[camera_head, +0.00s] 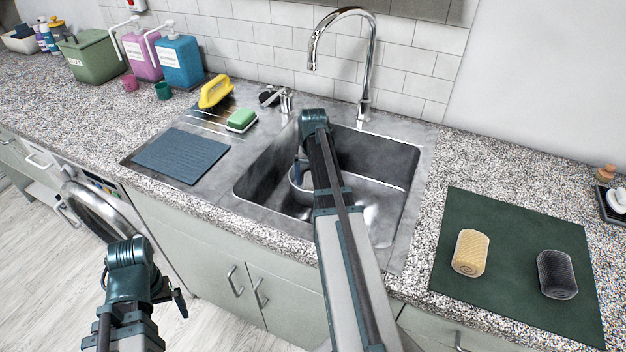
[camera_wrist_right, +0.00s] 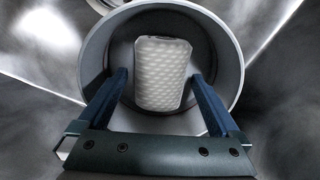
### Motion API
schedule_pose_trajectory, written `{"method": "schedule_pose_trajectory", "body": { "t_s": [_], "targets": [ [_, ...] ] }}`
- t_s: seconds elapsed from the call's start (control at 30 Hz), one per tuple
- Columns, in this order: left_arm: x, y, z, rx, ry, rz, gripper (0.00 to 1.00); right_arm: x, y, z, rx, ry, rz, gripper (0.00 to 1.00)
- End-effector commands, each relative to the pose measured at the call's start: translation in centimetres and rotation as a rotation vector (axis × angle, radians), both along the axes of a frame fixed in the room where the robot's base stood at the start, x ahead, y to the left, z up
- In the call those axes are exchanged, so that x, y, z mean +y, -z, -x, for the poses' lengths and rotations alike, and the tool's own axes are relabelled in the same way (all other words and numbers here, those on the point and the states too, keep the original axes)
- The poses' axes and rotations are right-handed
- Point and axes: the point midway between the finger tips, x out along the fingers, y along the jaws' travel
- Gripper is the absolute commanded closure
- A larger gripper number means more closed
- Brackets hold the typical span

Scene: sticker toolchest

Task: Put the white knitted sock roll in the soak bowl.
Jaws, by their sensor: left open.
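The white knitted sock roll (camera_wrist_right: 163,74) sits inside the grey soak bowl (camera_wrist_right: 233,62) in the right wrist view. My right gripper (camera_wrist_right: 159,76) is open, with its blue fingers on either side of the roll and a gap showing on both sides. In the head view the bowl (camera_head: 301,194) stands in the sink, partly hidden by my right arm, and the roll is hidden. A blue finger of my right gripper (camera_head: 298,172) shows at the bowl. My left gripper (camera_head: 178,300) is open and empty, low in front of the counter.
A green mat (camera_head: 510,235) right of the sink holds a yellow roll (camera_head: 470,252) and a dark grey roll (camera_head: 556,274). The sink walls (camera_head: 268,165) and the faucet (camera_head: 364,75) stand around my right arm. Soap bottles (camera_head: 180,62) and a green bin (camera_head: 93,57) stand at back left.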

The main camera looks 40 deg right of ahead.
Motion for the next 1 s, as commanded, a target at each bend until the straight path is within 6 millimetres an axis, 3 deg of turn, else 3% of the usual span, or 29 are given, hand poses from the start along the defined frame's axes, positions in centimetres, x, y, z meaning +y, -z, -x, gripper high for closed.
{"method": "schedule_pose_trajectory", "body": {
  "t_s": [0.47,1.0],
  "targets": [
    [0.0,-1.2,0.0,0.000,0.000,0.000,0.00,0.0,-1.2,0.0,0.000,0.000,0.000,0.00],
    [0.0,-7.6,0.0,0.000,-0.001,0.000,0.00,0.0,-7.6,0.0,0.000,0.000,0.000,0.00]
  ]
}}
